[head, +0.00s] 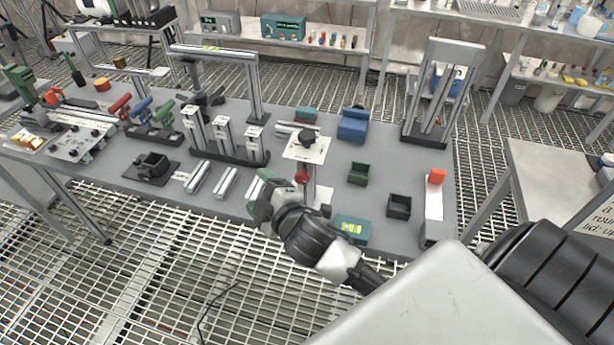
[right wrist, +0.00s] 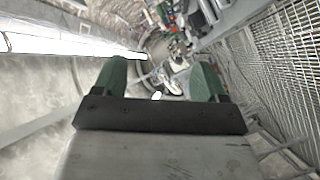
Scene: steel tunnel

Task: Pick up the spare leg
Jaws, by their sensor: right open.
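Short silver profile bars lie on the grey workbench (head: 385,165) near its front edge in the head view. One bar (head: 197,178) is at the left and another bar (head: 226,182) is just right of it. I cannot tell for sure which one is the spare leg. My right gripper (head: 262,190) reaches in over the bench's front edge, just right of these bars, and hides part of the bench there. In the right wrist view its green fingers (right wrist: 160,82) are apart with nothing held between them. My left gripper is not in view.
Upright profile posts (head: 225,138) stand on a dark base behind the bars. A black holder (head: 152,167) is to the left. A red-knobbed part (head: 302,176), green bin (head: 358,174), black bin (head: 399,206) and teal box (head: 352,229) are to the right. A tall frame (head: 259,85) rises behind.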

